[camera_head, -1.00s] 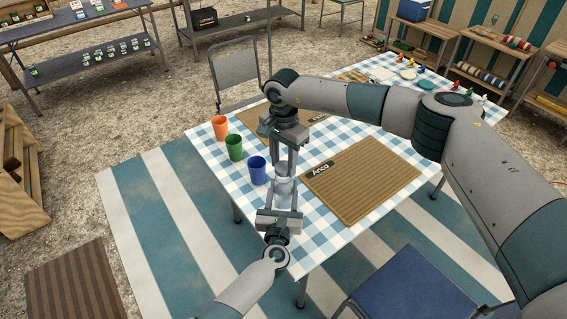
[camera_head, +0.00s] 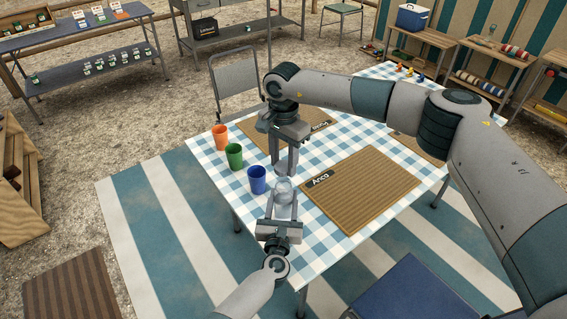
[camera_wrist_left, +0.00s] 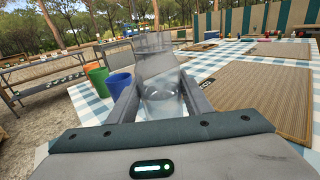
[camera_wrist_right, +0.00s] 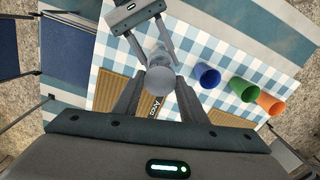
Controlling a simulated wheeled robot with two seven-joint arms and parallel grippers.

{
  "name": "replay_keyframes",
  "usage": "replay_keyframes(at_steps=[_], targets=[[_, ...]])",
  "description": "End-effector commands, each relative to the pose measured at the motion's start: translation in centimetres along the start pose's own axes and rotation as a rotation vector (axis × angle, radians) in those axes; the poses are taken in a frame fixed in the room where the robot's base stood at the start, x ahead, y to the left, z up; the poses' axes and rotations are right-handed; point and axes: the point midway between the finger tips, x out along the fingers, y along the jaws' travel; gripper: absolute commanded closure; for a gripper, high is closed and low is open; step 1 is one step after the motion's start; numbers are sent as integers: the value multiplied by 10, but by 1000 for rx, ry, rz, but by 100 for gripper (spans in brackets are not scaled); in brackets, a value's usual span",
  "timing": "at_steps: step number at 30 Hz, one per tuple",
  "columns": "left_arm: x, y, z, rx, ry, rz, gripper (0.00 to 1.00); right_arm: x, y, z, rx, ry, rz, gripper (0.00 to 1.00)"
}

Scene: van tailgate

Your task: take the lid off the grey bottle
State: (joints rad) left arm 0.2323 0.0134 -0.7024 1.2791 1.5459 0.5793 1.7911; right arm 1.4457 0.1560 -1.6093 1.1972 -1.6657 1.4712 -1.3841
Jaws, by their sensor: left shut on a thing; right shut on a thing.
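The grey bottle (camera_head: 283,190) is a clear, pale grey vessel near the table's left front edge, upright as far as I can see. My left gripper (camera_head: 282,208) is shut on it from the front; the left wrist view shows the bottle (camera_wrist_left: 163,98) between its fingers. My right gripper (camera_head: 284,172) points down from above. In the right wrist view its fingers are shut on a round grey lid (camera_wrist_right: 160,79), with the bottle and my left gripper (camera_wrist_right: 147,32) beyond. I cannot tell whether lid and bottle touch.
A blue cup (camera_head: 256,180), a green cup (camera_head: 234,156) and an orange cup (camera_head: 220,138) stand to the left of the bottle. A brown placemat (camera_head: 365,190) lies to the right on the checked table. A blue chair (camera_head: 410,290) is at the front.

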Motion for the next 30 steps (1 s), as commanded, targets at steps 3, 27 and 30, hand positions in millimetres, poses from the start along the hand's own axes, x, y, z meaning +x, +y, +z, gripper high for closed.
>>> replay_keyframes(at_steps=[3, 27, 30], targets=[[0, 0, 0, 0, 1, 0, 33, 0, 0, 0, 0, 0, 0, 88], [-43, 0, -3, -3, 2, -1, 33, 6, 0, 0, -1, 0, 1, 88], [-60, 0, -3, -2, 3, 1, 33, 9, 0, 0, -1, 0, 1, 88]])
